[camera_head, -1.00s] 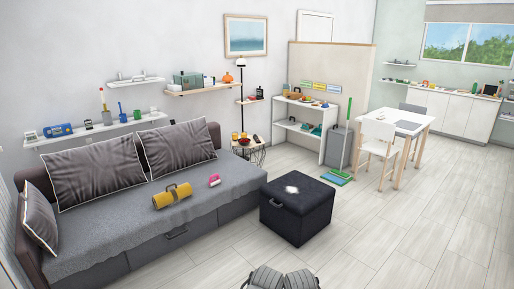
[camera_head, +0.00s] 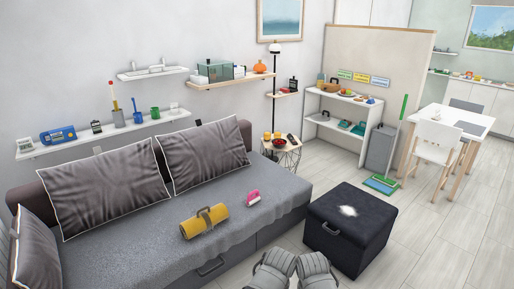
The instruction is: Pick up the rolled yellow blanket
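The rolled yellow blanket (camera_head: 204,221) lies on the grey sofa seat (camera_head: 150,245), near its front edge. A dark strap with a handle goes around its middle. Two grey rounded parts at the bottom centre, side by side in front of the sofa and the dark ottoman, look like my grippers or arm ends: the left one (camera_head: 272,271) and the right one (camera_head: 316,271). They are apart from the blanket, to its right and nearer to me. Their fingers cannot be made out, and nothing is seen held.
A pink-and-white object (camera_head: 252,198) lies on the seat right of the blanket. Grey cushions (camera_head: 115,187) lean at the sofa's back. A black ottoman (camera_head: 349,226) with a white patch on top stands right of the sofa. A small side table (camera_head: 282,145) stands behind.

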